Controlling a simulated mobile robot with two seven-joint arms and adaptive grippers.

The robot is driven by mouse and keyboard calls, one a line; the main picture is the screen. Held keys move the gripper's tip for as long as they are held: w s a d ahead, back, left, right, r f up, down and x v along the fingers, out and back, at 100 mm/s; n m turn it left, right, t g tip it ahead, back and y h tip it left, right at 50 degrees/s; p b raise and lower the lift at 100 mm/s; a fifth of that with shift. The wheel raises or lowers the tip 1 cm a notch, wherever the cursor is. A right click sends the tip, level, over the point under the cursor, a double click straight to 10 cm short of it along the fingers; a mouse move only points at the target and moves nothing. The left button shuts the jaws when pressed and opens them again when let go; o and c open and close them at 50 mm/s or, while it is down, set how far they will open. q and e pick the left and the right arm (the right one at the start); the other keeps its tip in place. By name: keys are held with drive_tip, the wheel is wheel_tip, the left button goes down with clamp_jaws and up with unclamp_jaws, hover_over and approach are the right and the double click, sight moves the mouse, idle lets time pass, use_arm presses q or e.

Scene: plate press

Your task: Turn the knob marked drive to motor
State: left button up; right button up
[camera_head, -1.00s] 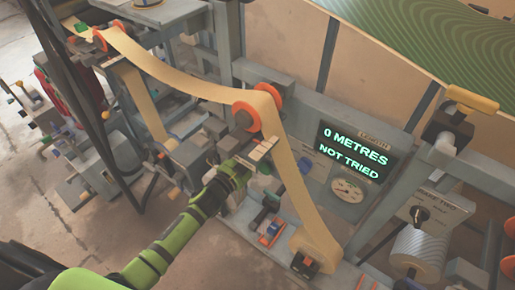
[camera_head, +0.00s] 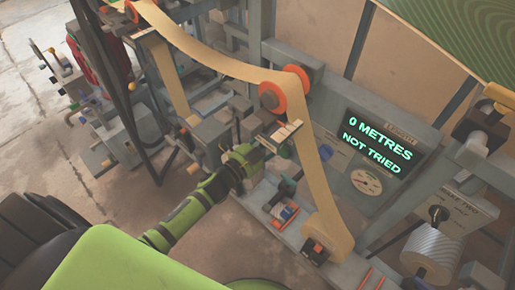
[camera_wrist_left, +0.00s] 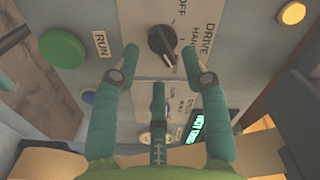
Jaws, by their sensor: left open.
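A pale pointer mark on the knob points down and to the right in the picture.
A tan strip (camera_head: 205,60) runs over orange rollers (camera_head: 272,96). A display (camera_head: 378,143) reads 0 METRES, NOT TRIED.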

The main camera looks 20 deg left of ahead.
use_arm(q)
drive_tip(key=v, duration=0.8)
drive_tip(key=shift+s, duration=0.4)
use_arm(e)
drive_tip(key=shift+w, duration=0.1)
use_arm(q)
drive_tip(key=shift+a, duration=0.15)
drive_tip(key=s+a+f+n+g+y+p, duration=0.25)
drive_tip(key=s+f+n+g, duration=0.2)
drive_tip(key=f, duration=0.65)
drive_tip(key=s+a+f+n+g+y+p, duration=0.2)
drive_tip(key=s+f+n+g+y+p, duration=0.3)
drive_tip(key=f, duration=0.7)
drive_tip(key=s+d+f+n+g+p, duration=0.1)
drive_tip(key=s+f, duration=0.4)
drive_tip(key=s, duration=0.8)
drive_tip(key=s+d+f+n+g+h+p, duration=0.1)
drive_tip(key=s+f+n+g, duration=0.2)
drive_tip(key=s, duration=1.1)
wheel_tip(320, 180, down, 2)
drive_tip(key=shift+s+f+g, duration=0.1)
drive_tip(key=shift+s+g, duration=0.1)
drive_tip(key=shift+g, duration=1.05)
use_arm(e)
drive_tip(key=s+r+g, duration=0.1)
drive_tip(key=s+r, duration=0.5)
drive_tip(key=r, duration=0.2)
drive_tip(key=shift+r, duration=0.4)
